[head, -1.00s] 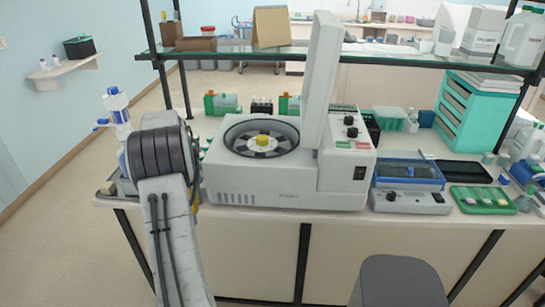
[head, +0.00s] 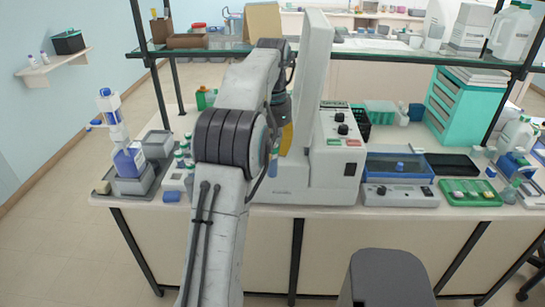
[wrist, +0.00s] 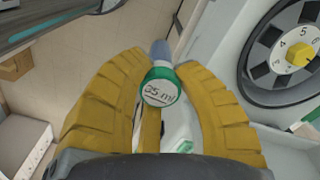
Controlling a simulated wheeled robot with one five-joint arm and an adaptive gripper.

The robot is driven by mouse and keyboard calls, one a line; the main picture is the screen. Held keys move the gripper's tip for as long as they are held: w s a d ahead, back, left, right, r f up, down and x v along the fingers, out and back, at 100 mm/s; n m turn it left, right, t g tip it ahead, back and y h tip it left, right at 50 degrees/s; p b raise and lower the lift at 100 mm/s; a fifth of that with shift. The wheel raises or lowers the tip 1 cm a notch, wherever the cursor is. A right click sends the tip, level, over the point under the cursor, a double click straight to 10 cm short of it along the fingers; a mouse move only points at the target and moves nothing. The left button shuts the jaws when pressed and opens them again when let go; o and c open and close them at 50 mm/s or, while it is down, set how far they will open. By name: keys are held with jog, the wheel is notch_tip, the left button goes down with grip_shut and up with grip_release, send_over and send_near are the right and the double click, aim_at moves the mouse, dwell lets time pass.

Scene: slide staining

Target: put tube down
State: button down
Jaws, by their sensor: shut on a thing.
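A rack with green-capped tubes (head: 178,177) stands left of my arm. A blue-labelled bottle (head: 128,160) stands beside it. A glass shelf (head: 395,57) crosses behind the raised lid. A blue-topped device (head: 398,166) and a green tray (head: 468,193) are on the right.

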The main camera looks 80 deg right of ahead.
jog(key=a+m, duration=0.7)
jog(key=m, duration=1.1)
jog(key=shift+w+a+r, duration=0.15)
jog(key=shift+w+r, duration=0.1)
jog(key=shift+r, duration=0.05)
